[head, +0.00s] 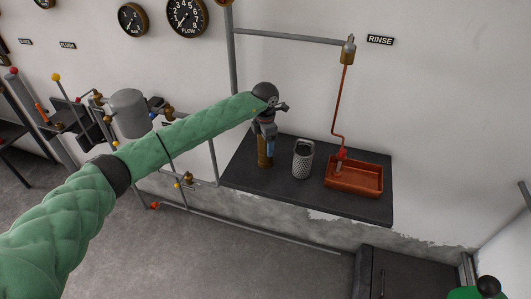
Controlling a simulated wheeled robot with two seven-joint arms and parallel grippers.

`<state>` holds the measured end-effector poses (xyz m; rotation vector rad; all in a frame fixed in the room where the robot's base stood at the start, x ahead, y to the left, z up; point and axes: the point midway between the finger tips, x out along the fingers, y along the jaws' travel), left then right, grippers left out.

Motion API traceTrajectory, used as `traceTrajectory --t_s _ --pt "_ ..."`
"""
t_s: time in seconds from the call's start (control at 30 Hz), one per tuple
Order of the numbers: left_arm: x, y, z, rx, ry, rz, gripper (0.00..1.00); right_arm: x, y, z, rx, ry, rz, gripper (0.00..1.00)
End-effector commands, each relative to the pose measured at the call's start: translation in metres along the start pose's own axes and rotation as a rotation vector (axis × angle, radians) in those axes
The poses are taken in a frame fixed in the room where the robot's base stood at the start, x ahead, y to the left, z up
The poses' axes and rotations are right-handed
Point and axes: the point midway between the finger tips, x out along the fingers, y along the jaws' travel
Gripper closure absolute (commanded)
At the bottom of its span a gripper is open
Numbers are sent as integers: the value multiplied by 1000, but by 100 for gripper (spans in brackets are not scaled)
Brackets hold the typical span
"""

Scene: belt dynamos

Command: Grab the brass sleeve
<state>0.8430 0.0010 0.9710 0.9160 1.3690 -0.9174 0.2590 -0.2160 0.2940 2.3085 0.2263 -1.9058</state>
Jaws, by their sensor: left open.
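The brass sleeve (263,158) is a brown-gold upright cylinder near the left end of the dark wall shelf (285,183). My left arm reaches in from the left, and its gripper (266,148) points down over the sleeve. The gripper is open. A finger with a blue part shows along the sleeve's right side. The gripper hides the sleeve's top, and I cannot tell whether the fingers touch it. My right gripper is not in view; only a bit of my right arm shows at the bottom right corner.
A perforated metal cup (302,160) stands just right of the sleeve. A copper-red tray (355,181) sits further right, under a thin copper pipe (341,100) by the RINSE sign (380,40). Pipework and a grey cylinder (130,112) are at the left. A dark cabinet (405,275) stands below right.

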Motion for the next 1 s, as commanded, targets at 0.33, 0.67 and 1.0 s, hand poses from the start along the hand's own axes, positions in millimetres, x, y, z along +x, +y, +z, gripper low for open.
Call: traceTrajectory --t_s 0.33,0.67,1.0 --pt "1 0 0 0 0 0 50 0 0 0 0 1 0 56" --pt "0 0 0 0 1 0 100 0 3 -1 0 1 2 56" --pt "-3 1 0 0 -1 2 100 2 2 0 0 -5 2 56"
